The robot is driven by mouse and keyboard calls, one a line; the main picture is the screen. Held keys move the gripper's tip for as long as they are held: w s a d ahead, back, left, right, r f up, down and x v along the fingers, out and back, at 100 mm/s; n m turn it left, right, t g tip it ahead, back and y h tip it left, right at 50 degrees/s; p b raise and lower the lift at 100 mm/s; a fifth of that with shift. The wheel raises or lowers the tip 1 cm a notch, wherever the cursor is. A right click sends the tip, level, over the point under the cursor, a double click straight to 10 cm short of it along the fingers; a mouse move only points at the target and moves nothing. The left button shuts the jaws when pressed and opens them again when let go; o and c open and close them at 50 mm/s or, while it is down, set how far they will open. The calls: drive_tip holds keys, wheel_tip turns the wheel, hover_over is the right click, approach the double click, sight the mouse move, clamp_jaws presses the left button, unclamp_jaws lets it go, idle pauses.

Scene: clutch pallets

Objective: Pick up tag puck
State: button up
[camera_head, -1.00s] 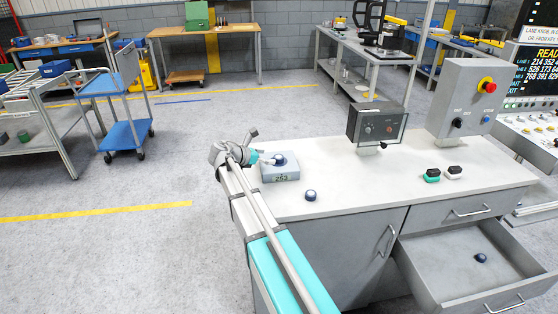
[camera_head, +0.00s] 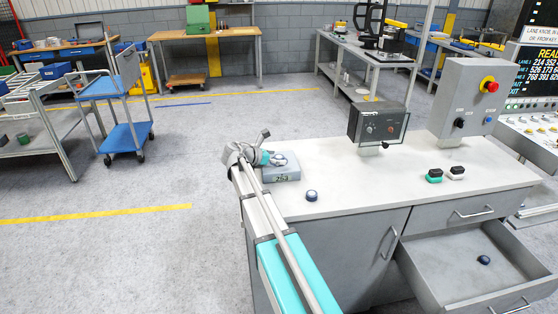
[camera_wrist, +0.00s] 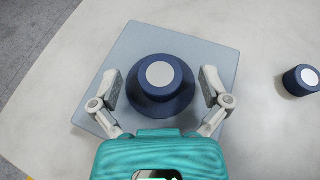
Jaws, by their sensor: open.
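A dark blue round puck with a pale disc on top (camera_wrist: 160,80) sits on a grey block (camera_wrist: 207,50). In the head view the block (camera_head: 288,176) stands at the counter's left end, its front marked with a number. My gripper (camera_wrist: 160,92) is open, one finger on each side of this puck; I cannot tell whether they touch it. In the head view my gripper (camera_head: 270,158) partly hides it. A similar blue puck (camera_head: 311,196) stands on the bare counter, also at the right of the wrist view (camera_wrist: 300,80). Another (camera_head: 483,260) lies in the open drawer. I cannot tell which is the tag puck.
The drawer (camera_head: 450,275) stands open at front right. Mid-counter is mostly clear.

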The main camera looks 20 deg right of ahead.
sight(277, 157)
drive_tip(key=c, duration=1.2)
drive_tip(key=shift+r, duration=0.15)
wheel_tip(277, 157, up, 3)
drive_tip(key=p, duration=0.3)
drive_tip(key=s+d+r+p, duration=0.4)
drive_tip(key=s+r+p, duration=0.5)
drive_tip(key=s, duration=0.4)
drive_tip(key=shift+s+r+p, duration=0.25)
drive_tip(key=shift+r+p, duration=0.1)
drive_tip(key=shift+p, duration=0.15)
